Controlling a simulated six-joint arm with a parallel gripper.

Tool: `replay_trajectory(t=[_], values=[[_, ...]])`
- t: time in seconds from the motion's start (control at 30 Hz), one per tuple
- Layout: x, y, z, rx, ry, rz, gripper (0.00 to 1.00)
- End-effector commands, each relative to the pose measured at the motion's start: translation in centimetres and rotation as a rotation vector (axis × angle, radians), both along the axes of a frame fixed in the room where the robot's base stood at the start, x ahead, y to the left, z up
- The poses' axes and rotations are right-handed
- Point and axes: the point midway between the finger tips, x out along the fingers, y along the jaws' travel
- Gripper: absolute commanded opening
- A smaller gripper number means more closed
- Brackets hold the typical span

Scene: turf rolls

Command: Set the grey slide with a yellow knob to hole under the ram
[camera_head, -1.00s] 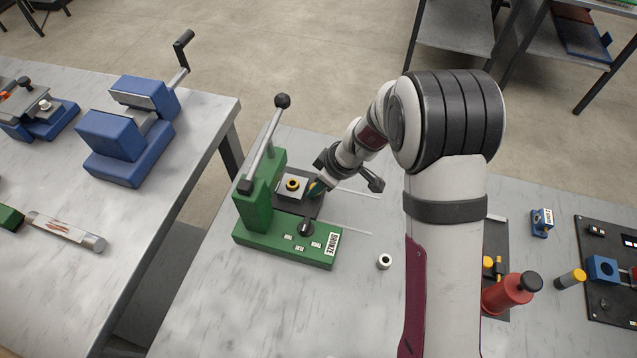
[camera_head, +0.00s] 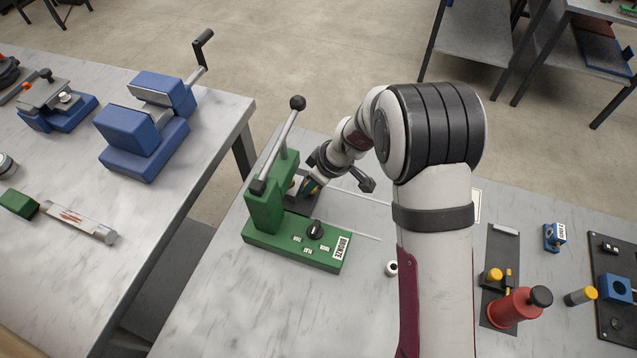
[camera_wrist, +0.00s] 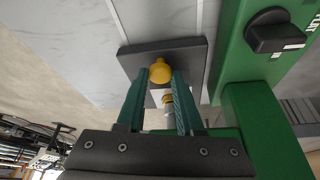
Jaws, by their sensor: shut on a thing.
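The green press (camera_head: 265,205) stands on the near table. Its dark grey slide (camera_head: 318,213) sticks out at its right side, beside the column. In the wrist view the slide is a dark plate (camera_wrist: 134,59) with a yellow knob (camera_wrist: 160,72). My gripper (camera_head: 309,188) is shut on the yellow knob, with its green fingers (camera_wrist: 164,84) on either side of it. A yellow ring (camera_wrist: 167,98) shows between the fingers, below the knob in the picture. The hole and the ram's alignment with it are hidden by my gripper and the column.
The press lever (camera_head: 282,140) stands raised above the column. A black dial (camera_head: 315,229) sits on the green base. The table in front of the press is clear.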

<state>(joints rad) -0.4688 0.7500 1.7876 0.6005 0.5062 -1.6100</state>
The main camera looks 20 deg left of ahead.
Motion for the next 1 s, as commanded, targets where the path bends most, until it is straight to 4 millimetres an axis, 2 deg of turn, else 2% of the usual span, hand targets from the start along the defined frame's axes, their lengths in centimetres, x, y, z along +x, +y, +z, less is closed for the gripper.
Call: replay_trajectory(t=[0.1, 0.13, 0.27, 0.6, 0.73, 0.87, 1.0], values=[[0.0, 0.4, 0.1, 0.006, 0.0, 0.002, 0.0], [0.0, 0.4, 0.1, 0.006, 0.0, 0.002, 0.41], [-0.1, 0.3, 0.1, 0.005, 0.0, 0.001, 0.65], [-0.2, 0.3, 0.1, 0.004, 0.004, 0.001, 0.66], [-0.1, -0.1, 1.0, 0.005, 0.001, 0.0, 0.66], [-0.4, -1.2, 3.9, 0.007, -0.003, 0.0, 0.66], [-0.8, -3.0, 8.3, 0.006, -0.005, -0.002, 0.66]])
